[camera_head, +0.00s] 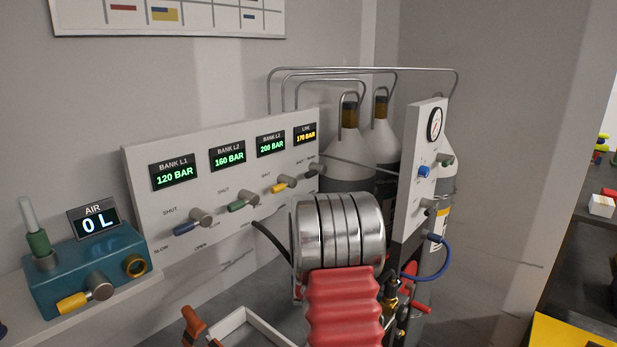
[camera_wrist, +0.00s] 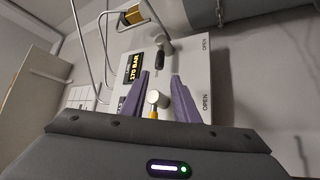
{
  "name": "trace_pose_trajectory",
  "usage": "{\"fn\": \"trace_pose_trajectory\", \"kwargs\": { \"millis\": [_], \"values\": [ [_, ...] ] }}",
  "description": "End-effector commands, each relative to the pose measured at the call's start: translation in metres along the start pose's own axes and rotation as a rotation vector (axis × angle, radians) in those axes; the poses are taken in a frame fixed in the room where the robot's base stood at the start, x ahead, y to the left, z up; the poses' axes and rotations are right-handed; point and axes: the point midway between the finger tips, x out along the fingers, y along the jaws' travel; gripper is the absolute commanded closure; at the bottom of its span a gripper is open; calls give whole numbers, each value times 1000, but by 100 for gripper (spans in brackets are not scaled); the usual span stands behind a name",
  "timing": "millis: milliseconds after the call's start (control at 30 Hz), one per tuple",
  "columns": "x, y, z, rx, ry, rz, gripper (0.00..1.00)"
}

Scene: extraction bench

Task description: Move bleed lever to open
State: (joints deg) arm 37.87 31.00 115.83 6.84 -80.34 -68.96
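The dark-handled lever (camera_head: 315,169) sits under the LINE display (camera_head: 306,134), which reads 170 BAR. No bleed label is readable. In the wrist view this lever (camera_wrist: 160,60) has a grey knob, and its dark handle points down the picture, not toward the OPEN print at right. My gripper (camera_wrist: 160,75) is open, with purple fingers apart and their tips just short of the dark handle. The yellow-handled lever (camera_wrist: 153,101) shows between the fingers, lower in the picture. No grip on either lever shows. My gripper cannot be made out in the head view.
The white panel (camera_head: 215,192) also carries blue (camera_head: 188,228), green (camera_head: 240,206) and yellow (camera_head: 283,186) levers. At right stand a gauge panel (camera_head: 408,205) and grey cylinders (camera_head: 378,140). Metal pipes (camera_head: 365,70) loop above. A teal AIR box (camera_head: 85,270) sits at left.

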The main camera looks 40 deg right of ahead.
Motion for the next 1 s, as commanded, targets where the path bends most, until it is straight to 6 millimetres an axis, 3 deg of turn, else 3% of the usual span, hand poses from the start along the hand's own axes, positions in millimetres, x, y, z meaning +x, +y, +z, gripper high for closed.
{"fn": "trace_pose_trajectory", "kwargs": {
  "millis": [367,1000],
  "values": [
    [8,1,2,2,-2,1,72],
    [88,0,3,2,-3,0,72]
  ]
}}
